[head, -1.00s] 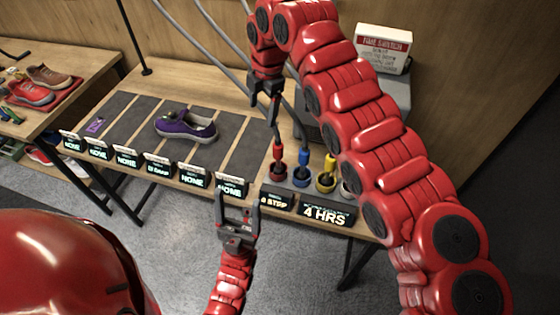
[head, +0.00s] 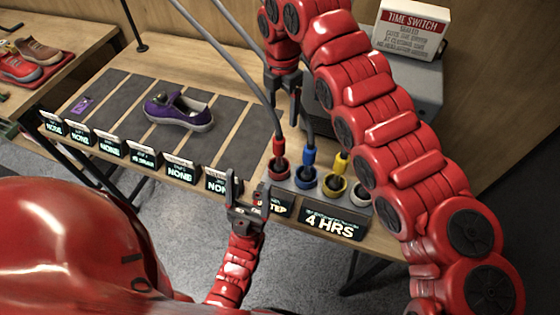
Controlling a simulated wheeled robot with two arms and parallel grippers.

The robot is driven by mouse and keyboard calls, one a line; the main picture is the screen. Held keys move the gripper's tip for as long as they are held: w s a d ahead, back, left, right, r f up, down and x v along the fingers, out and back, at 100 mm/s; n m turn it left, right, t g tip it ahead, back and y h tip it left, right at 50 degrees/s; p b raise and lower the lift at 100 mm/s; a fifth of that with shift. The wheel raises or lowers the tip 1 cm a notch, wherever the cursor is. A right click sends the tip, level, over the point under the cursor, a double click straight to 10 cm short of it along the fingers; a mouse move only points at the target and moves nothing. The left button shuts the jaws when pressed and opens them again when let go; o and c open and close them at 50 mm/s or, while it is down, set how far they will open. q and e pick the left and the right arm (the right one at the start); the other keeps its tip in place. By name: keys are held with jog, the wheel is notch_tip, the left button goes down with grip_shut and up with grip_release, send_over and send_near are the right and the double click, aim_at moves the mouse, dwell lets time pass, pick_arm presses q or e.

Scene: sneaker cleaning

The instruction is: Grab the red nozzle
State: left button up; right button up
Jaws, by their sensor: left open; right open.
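The red nozzle (head: 279,146) stands upright in a red-ringed holder at the left end of a row of nozzles, with a grey hose running up from it. My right gripper (head: 295,116) is open and points down from above, slightly right of and above the red nozzle, apart from it as far as I can tell. My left gripper (head: 247,186) is open and empty in front of the table edge, below and left of the red nozzle. Its fingers point up toward the table.
A blue nozzle (head: 309,158) and a yellow nozzle (head: 341,164) stand to the right. A purple sneaker (head: 180,111) lies on the dark mats. Display signs line the front edge, including "4 HRS" (head: 333,224). A "TIME SWITCH" sign (head: 411,30) stands on a grey box.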

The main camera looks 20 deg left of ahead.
aim_at(281, 134)
notch_tip(281, 134, down, 9)
jog(key=p, duration=0.3)
jog(key=shift+s+f+p, duration=0.1)
jog(key=shift+s+p, duration=0.05)
jog(key=shift+p, duration=0.15)
jog(key=shift+s+a+f+p, duration=0.1)
jog(key=shift+a+f+p, duration=0.1)
jog(key=shift+p, duration=0.15)
notch_tip(281, 134, down, 2)
jog(key=shift+s+a+f+p, duration=0.1)
jog(key=shift+a+f+p, duration=0.1)
jog(key=shift+p, duration=1.05)
notch_tip(281, 134, down, 3)
jog(key=shift+r, duration=0.2)
grip_shut()
